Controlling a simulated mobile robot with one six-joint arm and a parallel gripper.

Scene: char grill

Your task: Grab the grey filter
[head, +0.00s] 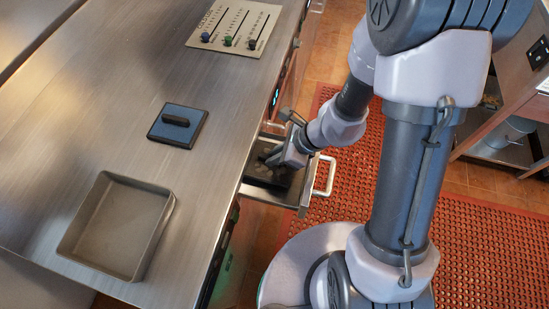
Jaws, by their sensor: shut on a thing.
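My gripper (275,157) reaches down into an open metal drawer (302,208) on the right side of the steel counter. Its fingers are shut on a dark grey thing (266,174) inside the drawer, which looks like the grey filter. The fingers and the drawer walls hide much of it, so its full shape and the exact hold are hard to see.
A shallow metal tray (160,215) and a dark blue block with a black handle (177,121) stand on the counter (110,110). A panel with three sliders (235,25) lies at the back. The drawer's white handle (328,178) juts out over the red mat (465,235).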

